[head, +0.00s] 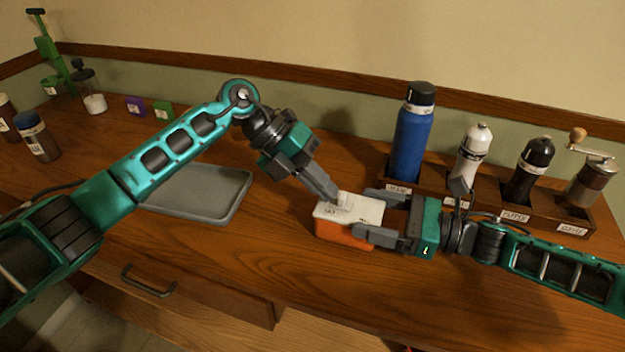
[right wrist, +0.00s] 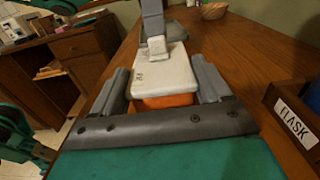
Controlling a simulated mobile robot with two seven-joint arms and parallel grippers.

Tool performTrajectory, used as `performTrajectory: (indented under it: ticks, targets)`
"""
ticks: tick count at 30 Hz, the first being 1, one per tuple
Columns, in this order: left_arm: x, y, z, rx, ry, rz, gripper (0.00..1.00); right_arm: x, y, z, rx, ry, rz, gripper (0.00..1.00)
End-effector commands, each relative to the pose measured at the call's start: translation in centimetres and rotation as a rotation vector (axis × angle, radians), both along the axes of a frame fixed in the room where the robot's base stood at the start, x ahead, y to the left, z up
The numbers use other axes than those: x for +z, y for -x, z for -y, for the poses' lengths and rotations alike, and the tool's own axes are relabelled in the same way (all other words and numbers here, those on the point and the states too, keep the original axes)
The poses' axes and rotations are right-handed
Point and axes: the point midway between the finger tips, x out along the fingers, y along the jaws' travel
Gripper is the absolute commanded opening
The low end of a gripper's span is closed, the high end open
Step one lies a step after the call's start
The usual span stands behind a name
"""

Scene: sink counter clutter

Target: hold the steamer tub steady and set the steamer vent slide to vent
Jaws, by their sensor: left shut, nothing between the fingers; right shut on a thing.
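The steamer tub (head: 343,232) is an orange box with a white lid (head: 367,208), standing on the wooden counter. My right gripper (head: 372,215) comes from the right and is shut on the tub, one finger along each side. In the right wrist view the tub (right wrist: 165,101) sits between the two grey fingers (right wrist: 163,88). The vent slide (right wrist: 158,46) is a small white raised piece on the lid. My left gripper (head: 335,196) is shut and empty, pointing down with its tips at the lid by the slide. The tips partly hide the slide; I cannot tell its setting.
A labelled wooden rack (head: 480,205) behind holds a blue flask (head: 411,140), white and black mills and a grinder (head: 590,180). A grey tray (head: 205,190) lies left, under my left arm. Jars and small boxes stand far left. The front counter is clear.

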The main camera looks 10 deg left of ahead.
Motion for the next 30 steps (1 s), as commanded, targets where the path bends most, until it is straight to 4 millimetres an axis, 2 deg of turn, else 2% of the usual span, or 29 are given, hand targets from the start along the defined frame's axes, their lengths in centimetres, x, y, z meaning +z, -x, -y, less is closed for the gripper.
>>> performTrajectory:
  ticks: [8,16,26,30]
  targets:
    - [0.0,0.1,0.2,-0.002,0.0,0.001,0.0,0.0,0.0,0.0,0.0,0.001,0.0,0.38]
    - [0.1,0.7,3.6,-0.003,0.002,0.002,0.0,0.0,0.0,0.0,0.0,0.001,0.0,0.38]
    - [0.0,0.8,3.6,-0.004,0.003,0.0,0.0,0.0,0.0,-0.1,0.001,0.0,0.0,0.38]
    - [0.0,0.5,2.5,-0.001,0.001,0.001,0.0,0.0,0.0,-0.1,0.001,0.0,0.0,0.38]
